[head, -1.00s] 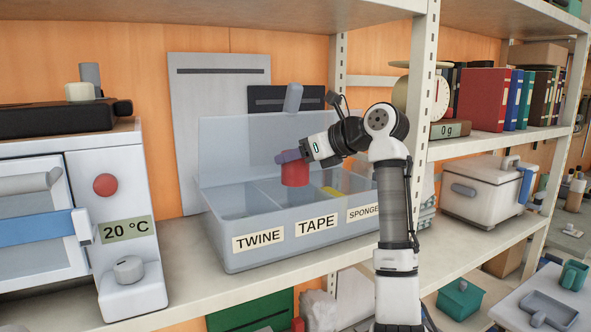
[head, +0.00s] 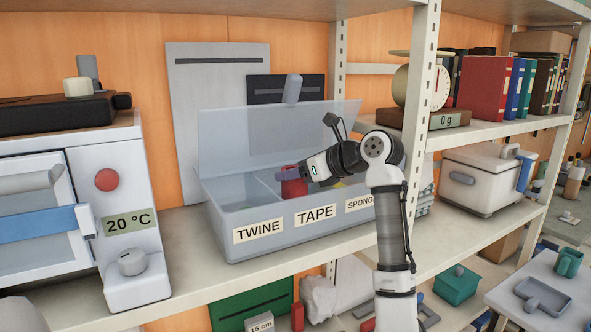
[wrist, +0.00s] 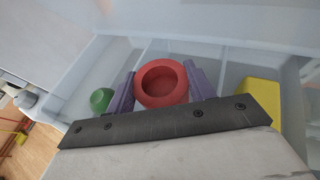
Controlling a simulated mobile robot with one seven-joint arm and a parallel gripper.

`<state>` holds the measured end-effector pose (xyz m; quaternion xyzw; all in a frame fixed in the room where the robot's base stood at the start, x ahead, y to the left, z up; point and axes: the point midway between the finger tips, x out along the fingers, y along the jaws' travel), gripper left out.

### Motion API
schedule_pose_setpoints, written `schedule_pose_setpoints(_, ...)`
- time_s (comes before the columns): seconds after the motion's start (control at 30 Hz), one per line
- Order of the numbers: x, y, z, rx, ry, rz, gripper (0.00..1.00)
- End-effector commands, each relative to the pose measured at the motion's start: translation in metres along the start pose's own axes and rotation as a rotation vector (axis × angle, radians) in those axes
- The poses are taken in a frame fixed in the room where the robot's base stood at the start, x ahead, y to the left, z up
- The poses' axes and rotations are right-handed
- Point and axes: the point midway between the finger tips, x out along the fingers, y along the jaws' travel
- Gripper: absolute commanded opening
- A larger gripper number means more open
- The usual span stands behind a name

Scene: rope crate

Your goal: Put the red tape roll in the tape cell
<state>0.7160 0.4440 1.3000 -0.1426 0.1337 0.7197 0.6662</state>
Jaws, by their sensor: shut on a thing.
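The red tape roll (head: 294,187) is between the purple fingers of my gripper (head: 285,176), low inside the crate at the middle, TAPE cell. In the wrist view the roll (wrist: 162,83) shows as a red ring with a hollow centre, and the fingers of my gripper (wrist: 160,90) press on its two sides. The grey-blue crate (head: 245,222) has its lid (head: 235,140) up at the back. Labels read TWINE, TAPE and a partly hidden SPONGE. I cannot tell whether the roll touches the cell floor.
A green round thing (wrist: 101,100) lies in the cell to the left and a yellow block (wrist: 260,98) in the cell to the right. Low dividers separate the cells. A white oven-like box (head: 135,220) stands left of the crate; a shelf post (head: 420,100) rises to the right.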

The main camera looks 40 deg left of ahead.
Motion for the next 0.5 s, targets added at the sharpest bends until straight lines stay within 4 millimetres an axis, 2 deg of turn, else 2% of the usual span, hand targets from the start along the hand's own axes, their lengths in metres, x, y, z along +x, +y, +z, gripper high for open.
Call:
schedule_pose_setpoints(0.37,0.0038,0.0005,-0.0087,0.000,0.000,0.001,0.21)
schedule_pose_setpoints(0.4,0.0041,0.0005,-0.0092,0.000,0.002,0.002,0.54)
schedule_pose_setpoints(0.5,0.0045,0.0004,-0.0100,0.001,0.003,0.002,0.68)
